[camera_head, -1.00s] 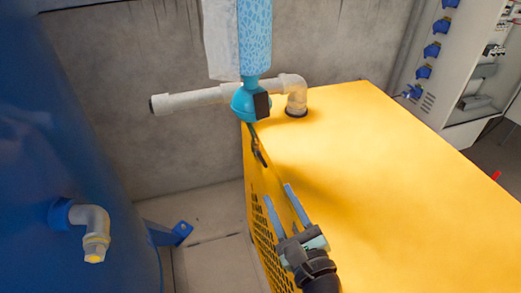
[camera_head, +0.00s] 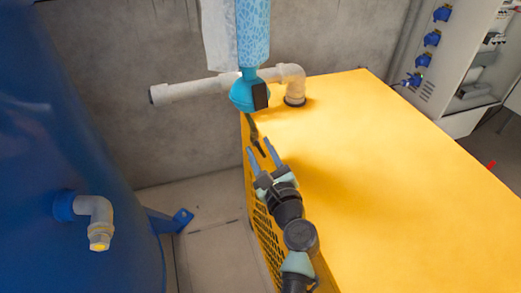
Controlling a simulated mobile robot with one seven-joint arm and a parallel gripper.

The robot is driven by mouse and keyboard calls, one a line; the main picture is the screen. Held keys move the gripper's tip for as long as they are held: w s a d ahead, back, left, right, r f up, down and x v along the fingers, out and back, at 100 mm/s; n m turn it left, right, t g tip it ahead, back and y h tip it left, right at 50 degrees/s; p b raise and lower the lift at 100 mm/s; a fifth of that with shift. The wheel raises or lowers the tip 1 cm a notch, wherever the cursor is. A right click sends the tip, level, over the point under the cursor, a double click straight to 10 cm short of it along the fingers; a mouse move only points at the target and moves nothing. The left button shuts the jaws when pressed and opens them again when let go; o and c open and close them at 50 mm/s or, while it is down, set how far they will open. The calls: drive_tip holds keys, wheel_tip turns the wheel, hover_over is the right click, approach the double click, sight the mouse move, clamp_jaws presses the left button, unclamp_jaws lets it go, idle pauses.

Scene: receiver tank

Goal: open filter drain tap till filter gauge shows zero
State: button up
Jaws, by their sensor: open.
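The filter (camera_head: 253,35) is a light-blue patterned cylinder with a blue head (camera_head: 243,92) below it, on the white pipe. A dark square face (camera_head: 261,95), perhaps the gauge, sits on the head's right side; its reading cannot be made out. A thin dark stem with a lever (camera_head: 254,133), which looks like the drain tap, hangs beneath the head. My gripper (camera_head: 259,147) is open, its two fingers pointing up toward the lever's lower end. The fingertips are close to the lever; whether they touch it I cannot tell.
A yellow cabinet (camera_head: 370,170) with a perforated side stands below and right of the pipe (camera_head: 190,91). A blue tank (camera_head: 75,150) with an elbow outlet (camera_head: 97,222) is at left. An open grey electrical cabinet (camera_head: 460,70) is at upper right.

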clamp_jaws()
drive_tip(key=shift+f+n+b, duration=0.1)
drive_tip(key=shift+n+b, duration=0.2)
drive_tip(key=shift+n, duration=0.1)
drive_tip(key=shift+n+b, duration=0.75)
drive_tip(key=shift+n, duration=0.15)
drive_tip(key=shift+a+f+n+b, duration=0.1)
drive_tip(key=shift+n+b, duration=1.9)
drive_tip(key=shift+n, duration=0.7)
drive_tip(key=shift+a+f+n+b, duration=0.1)
drive_tip(key=shift+n+b, duration=1.85)
drive_tip(key=shift+n, duration=0.75)
drive_tip(key=shift+r, duration=0.1)
